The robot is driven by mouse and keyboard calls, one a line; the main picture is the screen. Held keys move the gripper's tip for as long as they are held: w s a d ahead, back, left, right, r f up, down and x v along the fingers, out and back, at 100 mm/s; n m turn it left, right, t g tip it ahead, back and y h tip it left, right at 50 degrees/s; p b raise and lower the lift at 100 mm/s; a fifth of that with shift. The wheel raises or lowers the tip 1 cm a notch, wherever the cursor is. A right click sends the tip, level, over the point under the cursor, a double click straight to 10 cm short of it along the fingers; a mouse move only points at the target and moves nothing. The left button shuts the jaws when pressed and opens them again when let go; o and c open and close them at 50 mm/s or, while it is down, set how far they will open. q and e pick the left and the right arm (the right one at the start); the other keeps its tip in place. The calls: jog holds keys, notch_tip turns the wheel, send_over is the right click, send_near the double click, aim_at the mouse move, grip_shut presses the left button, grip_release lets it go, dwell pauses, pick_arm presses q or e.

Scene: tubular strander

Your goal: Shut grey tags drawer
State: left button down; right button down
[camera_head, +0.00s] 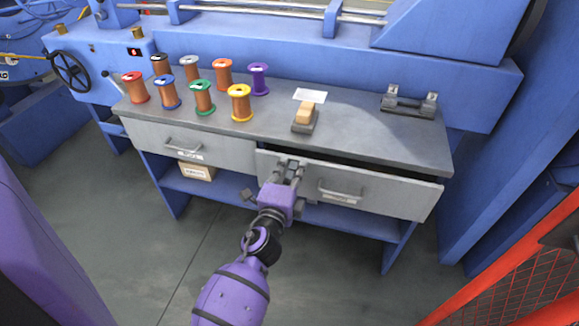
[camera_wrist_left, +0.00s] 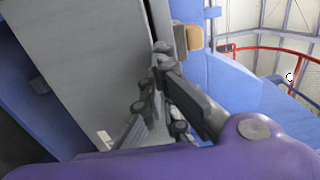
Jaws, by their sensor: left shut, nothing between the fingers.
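The grey drawer (camera_head: 395,196) on the right side of the bench is partly open, with a dark gap above its front. It has a bar handle (camera_head: 340,192) and a small label below the handle; I cannot read the label. The left drawer (camera_head: 225,152) looks shut and also has a handle and label. My left gripper (camera_head: 290,172) is shut and empty at the left part of the right drawer's front; I cannot tell if it touches. In the left wrist view, my left gripper's fingers (camera_wrist_left: 160,65) lie close along a grey panel (camera_wrist_left: 95,60). My right gripper is not in view.
Several coloured wire spools (camera_head: 202,97) stand on the grey bench top (camera_head: 360,130). A block on a dark base (camera_head: 305,118) and a metal bracket (camera_head: 409,102) stand there too. A box (camera_head: 196,171) sits on the blue shelf below. A red mesh fence (camera_head: 520,275) is at lower right.

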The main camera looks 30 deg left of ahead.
pick_arm(q)
jog(key=shift+w, duration=0.15)
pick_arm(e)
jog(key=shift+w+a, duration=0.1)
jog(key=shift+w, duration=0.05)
pick_arm(q)
jog(key=shift+r, duration=0.1)
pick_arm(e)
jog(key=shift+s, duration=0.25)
pick_arm(q)
jog(key=x, duration=0.2)
jog(key=shift+w, duration=0.3)
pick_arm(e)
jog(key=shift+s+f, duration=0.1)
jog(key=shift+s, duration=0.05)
pick_arm(q)
jog(key=shift+s, duration=0.2)
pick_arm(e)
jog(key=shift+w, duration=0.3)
